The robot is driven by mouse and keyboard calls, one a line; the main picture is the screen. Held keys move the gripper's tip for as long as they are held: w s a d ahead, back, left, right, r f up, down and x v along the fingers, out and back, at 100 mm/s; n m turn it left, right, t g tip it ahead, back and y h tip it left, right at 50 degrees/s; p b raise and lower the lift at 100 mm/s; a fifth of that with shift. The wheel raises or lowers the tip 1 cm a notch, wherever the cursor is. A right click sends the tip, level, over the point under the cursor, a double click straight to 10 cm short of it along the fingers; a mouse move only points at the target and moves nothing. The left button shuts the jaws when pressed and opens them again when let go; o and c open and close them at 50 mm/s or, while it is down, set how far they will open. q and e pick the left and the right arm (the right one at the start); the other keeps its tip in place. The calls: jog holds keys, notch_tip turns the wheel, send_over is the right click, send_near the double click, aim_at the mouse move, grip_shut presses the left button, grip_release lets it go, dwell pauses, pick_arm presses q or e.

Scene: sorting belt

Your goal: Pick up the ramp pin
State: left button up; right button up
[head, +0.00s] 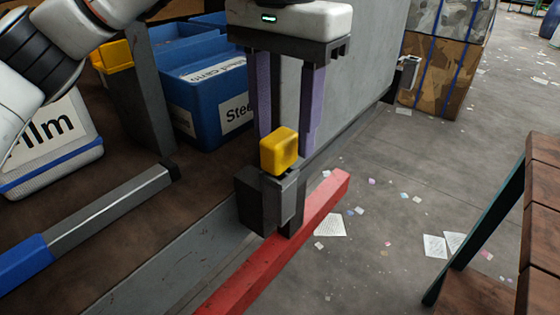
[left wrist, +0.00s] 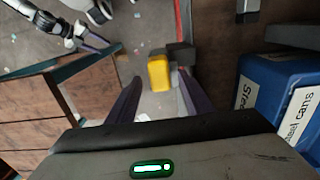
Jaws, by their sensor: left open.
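The ramp pin (head: 279,151) is a yellow block-shaped head on a dark grey bracket at the red rail. It also shows in the left wrist view (left wrist: 159,73), between the fingertips in the picture. My left gripper (head: 288,145) points down over it, its purple fingers apart and empty. The fingers stand on either side of the yellow head in the head view; I cannot tell how far down they reach. In the left wrist view, part of my right gripper (left wrist: 92,42) shows at the upper left, too small to tell its jaws.
A red rail (head: 275,245) runs beneath the bracket. Labelled blue bins (head: 205,100) stand behind to the left. Another yellow piece (head: 113,56) tops a dark post. Strapped boxes (head: 440,70) stand far back. A wooden-topped stand (head: 540,200) is at right, with littered open floor between.

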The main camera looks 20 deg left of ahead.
aim_at(279, 158)
pick_arm(q)
jog(key=f, duration=0.4)
jog(key=shift+s+a+f, duration=0.25)
jog(key=shift+s, duration=0.15)
jog(key=shift+f, duration=0.3)
jog(key=shift+c, duration=0.4)
grip_shut()
